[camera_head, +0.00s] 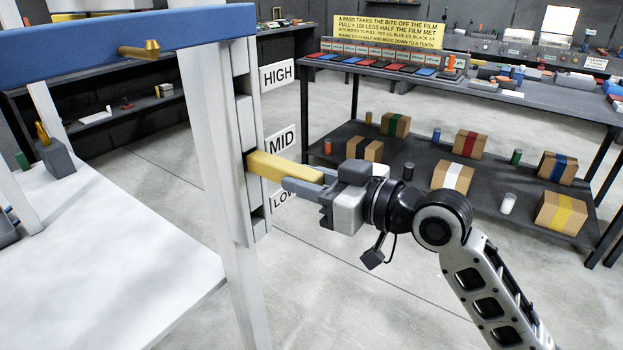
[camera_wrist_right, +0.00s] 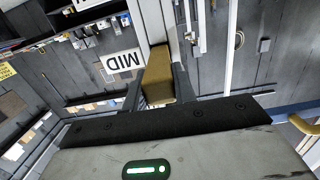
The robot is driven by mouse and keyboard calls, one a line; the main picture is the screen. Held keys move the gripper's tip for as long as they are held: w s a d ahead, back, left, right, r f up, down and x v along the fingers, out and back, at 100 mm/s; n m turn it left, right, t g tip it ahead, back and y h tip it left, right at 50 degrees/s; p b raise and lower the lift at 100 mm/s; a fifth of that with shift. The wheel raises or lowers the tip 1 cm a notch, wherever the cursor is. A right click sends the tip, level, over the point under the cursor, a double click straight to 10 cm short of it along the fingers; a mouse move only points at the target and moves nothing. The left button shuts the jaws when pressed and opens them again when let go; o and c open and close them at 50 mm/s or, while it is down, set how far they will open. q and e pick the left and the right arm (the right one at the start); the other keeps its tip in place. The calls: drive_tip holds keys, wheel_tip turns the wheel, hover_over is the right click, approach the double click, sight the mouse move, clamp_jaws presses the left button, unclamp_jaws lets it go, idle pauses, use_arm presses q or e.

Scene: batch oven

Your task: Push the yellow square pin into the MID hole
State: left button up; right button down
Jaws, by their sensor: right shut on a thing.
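The yellow square pin (camera_head: 285,169) is held level, with its left end at the MID hole on the white post (camera_head: 240,120). My right gripper (camera_head: 303,182) is shut on the pin's right part, to the right of the post. In the right wrist view the pin (camera_wrist_right: 158,78) sits between the fingers of the gripper (camera_wrist_right: 157,95) and reaches to the post. How deep its tip sits in the hole is hidden. The MID label (camera_head: 282,141) is beside the post, between the HIGH label (camera_head: 278,75) and the partly covered LOW label (camera_head: 283,200). My left gripper does not show.
A blue beam (camera_head: 90,45) with a brass peg (camera_head: 140,49) crosses the upper left. A white table (camera_head: 110,260) stands at lower left. A dark shelf rack (camera_head: 470,85) with taped boxes stands behind my right arm. Open floor lies between.

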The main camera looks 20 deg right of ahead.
sight(283, 171)
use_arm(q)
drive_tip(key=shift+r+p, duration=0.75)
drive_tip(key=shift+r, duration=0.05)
use_arm(e)
drive_tip(key=shift+r+x, duration=0.1)
drive_tip(key=shift+x, duration=1.15)
drive_tip(key=shift+r+x, duration=0.15)
drive_tip(key=shift+x, duration=1.1)
drive_tip(key=c, duration=1.1)
unclamp_jaws()
drive_tip(key=shift+o, duration=0.2)
drive_tip(key=shift+d, duration=0.1)
use_arm(q)
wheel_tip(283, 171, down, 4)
drive_tip(key=b, duration=0.4)
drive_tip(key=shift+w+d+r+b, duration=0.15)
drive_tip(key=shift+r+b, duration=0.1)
drive_tip(key=shift+b, duration=0.15)
use_arm(e)
drive_tip(key=v, duration=1.5)
drive_tip(key=shift+s, duration=0.4)
drive_tip(key=shift+d, duration=0.2)
